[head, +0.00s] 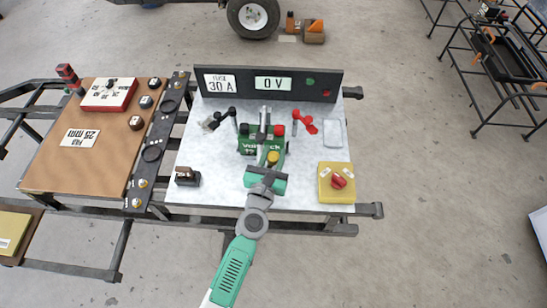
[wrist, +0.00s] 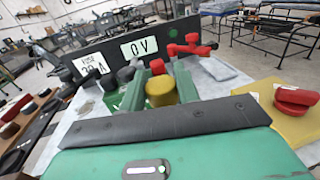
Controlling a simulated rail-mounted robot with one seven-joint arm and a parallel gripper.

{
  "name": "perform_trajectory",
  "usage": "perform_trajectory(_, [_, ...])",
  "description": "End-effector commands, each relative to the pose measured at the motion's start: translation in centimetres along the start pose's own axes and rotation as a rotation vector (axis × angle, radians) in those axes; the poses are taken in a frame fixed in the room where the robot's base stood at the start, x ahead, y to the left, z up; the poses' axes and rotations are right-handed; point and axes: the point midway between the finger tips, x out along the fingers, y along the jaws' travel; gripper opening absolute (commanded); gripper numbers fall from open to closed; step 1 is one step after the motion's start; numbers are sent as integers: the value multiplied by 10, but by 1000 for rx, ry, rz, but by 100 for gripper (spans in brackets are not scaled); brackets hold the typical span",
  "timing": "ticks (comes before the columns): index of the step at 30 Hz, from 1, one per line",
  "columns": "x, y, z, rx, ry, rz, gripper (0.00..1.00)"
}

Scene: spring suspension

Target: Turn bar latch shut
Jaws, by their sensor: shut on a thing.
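A green battery block (head: 250,146) with white lettering sits on the pale metal bench top. A grey upright bar (head: 264,116) stands at its back, between a black cap (head: 244,129) and a red cap (head: 279,130). My gripper (head: 271,157) reaches in from the front and is shut on a yellow round knob (head: 273,158) at the block's front right. In the wrist view the knob (wrist: 160,92) stands between my two green fingers. I cannot tell how the knob joins the bar latch, as my gripper hides its base.
A black clamp (head: 218,119) lies left of the block and a red clamp (head: 305,122) right. Behind stands a dark panel (head: 300,88) reading 30 A and 0 V. A yellow box (head: 336,195) with a red switch is front right; a small dark block (head: 187,177) is front left.

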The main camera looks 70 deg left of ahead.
Motion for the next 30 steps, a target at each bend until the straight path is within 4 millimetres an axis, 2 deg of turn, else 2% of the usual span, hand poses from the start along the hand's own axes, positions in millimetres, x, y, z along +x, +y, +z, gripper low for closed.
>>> perform_trajectory(16, [0, 1, -3, -1, -2, -219, 9])
perform_trajectory(30, [2, 2, -2, 0, -4, -654, 9])
